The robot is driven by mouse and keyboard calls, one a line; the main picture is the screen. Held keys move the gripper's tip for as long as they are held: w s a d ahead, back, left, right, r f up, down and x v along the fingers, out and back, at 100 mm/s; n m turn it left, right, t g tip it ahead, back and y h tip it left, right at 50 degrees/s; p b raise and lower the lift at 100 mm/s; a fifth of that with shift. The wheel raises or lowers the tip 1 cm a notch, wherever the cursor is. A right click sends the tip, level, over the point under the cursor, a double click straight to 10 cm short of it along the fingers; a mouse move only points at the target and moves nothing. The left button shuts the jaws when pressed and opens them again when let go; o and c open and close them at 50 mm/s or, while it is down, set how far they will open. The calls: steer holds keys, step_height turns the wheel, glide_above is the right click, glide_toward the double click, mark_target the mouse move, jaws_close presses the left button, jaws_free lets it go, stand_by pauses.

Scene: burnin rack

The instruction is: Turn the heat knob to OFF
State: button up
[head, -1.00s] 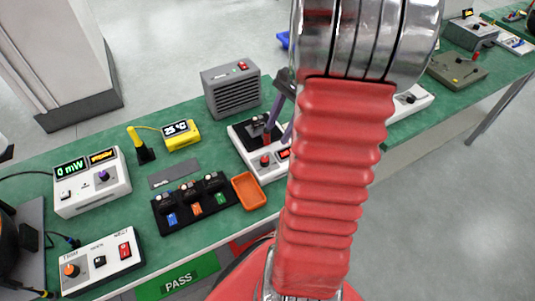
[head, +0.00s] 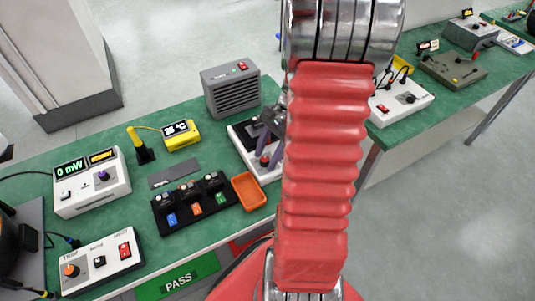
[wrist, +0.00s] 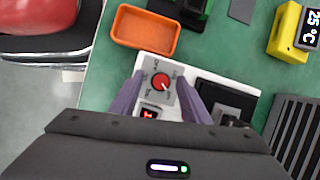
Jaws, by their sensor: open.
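A red round knob (wrist: 160,81) sits on a white bench unit (wrist: 149,70), on a grey dial plate with small marks too blurred to read. A pale pointer line on the knob seems to point to the lower right in the wrist view; the setting it points at cannot be read. My gripper (wrist: 158,98) is open, its two purple fingers apart on either side of the knob, with nothing between them but the view of the knob. I cannot tell whether they touch it. In the head view the knob (head: 265,161) shows beside the fingers, and my arm covers the unit's right part.
A lit red switch (wrist: 149,113) is close below the knob. An orange tray (head: 249,191) and a black module board (head: 195,201) stand left of the unit. A grey vented box (head: 232,88) and a yellow thermometer (head: 181,135) stand behind.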

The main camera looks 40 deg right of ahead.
steer(key=shift+c, duration=0.6)
steer(key=c, duration=0.9)
steer(key=shift+d, duration=0.15)
